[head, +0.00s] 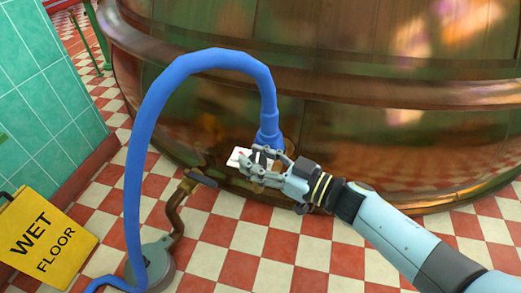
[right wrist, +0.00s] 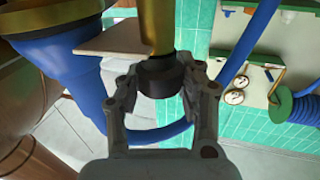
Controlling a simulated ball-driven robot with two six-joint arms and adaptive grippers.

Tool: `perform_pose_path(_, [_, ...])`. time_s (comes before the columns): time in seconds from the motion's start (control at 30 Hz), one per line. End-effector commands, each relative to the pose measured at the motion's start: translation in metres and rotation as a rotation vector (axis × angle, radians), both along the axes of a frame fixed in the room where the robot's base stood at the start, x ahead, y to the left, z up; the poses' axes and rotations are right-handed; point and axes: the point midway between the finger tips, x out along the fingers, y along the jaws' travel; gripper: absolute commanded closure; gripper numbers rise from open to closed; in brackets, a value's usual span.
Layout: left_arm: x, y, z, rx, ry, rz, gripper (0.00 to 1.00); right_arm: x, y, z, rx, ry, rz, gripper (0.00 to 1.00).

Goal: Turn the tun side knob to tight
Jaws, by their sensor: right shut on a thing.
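The copper tun (head: 400,98) fills the upper part of the head view; part of it shows at the left of the right wrist view (right wrist: 20,110). My right gripper (head: 264,160) is at the tun's lower side, below the blue hose's end. In the right wrist view it is shut on the dark side knob (right wrist: 158,76), one finger on each side. The knob sits on a brass stem (right wrist: 155,28). In the head view the fingers mostly hide the knob. A pale plate (head: 238,157) with a small red mark is beside it; the mark's setting is unreadable. My left gripper is not in view.
A blue hose (head: 140,150) arches from the tun fitting to the floor at left. A brass pipe (head: 176,206) with a dark handle stands left of my gripper. A yellow wet-floor sign (head: 42,242) stands at lower left.

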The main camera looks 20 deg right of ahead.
Motion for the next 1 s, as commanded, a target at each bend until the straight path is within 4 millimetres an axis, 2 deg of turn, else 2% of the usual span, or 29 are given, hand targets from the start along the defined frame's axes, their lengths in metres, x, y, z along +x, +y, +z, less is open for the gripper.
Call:
perform_pose_path(0.33, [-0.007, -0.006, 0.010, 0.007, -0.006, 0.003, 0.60, -0.001, -0.001, -0.002, -0.002, 0.005, -0.151, 0.96])
perform_pose_path(0.5, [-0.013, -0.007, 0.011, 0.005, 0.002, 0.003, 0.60, -0.001, -0.001, -0.002, -0.003, 0.004, -0.177, 0.97])
perform_pose_path(0.9, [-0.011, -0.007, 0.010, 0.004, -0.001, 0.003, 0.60, -0.001, -0.001, -0.003, -0.003, 0.004, -0.182, 0.97])
perform_pose_path(0.93, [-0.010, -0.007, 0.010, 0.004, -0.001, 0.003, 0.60, -0.001, -0.001, -0.003, -0.003, 0.004, -0.182, 0.62])
perform_pose_path(1.0, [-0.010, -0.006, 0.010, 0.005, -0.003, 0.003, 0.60, -0.001, -0.001, -0.002, -0.003, 0.004, -0.182, 0.53])
